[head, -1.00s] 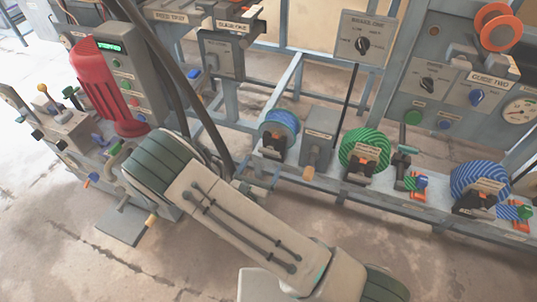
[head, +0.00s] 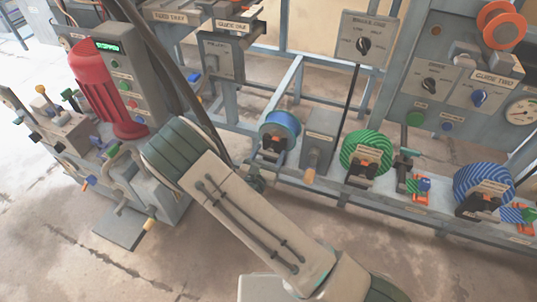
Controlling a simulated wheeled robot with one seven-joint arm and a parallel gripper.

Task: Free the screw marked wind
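No label that I can read as "wind" shows, so I cannot tell which screw it marks. Candidate small knobs and handles stand on the left bench unit (head: 68,127), including a grey bent handle (head: 113,172) and a wooden-tipped lever (head: 150,224). Coloured knobs also sit on the rail, such as a blue one (head: 424,184) beside the green spool. The labels there are too small to read. My arm crosses the lower middle of the head view. My gripper is not in view; its state does not show.
A red motor (head: 105,90) stands beside a grey control box (head: 135,95). A blue spool (head: 283,126), a green spool (head: 367,152) and a striped blue spool (head: 482,184) sit along a low rail. Dark hoses hang behind my arm. The floor at lower left is clear.

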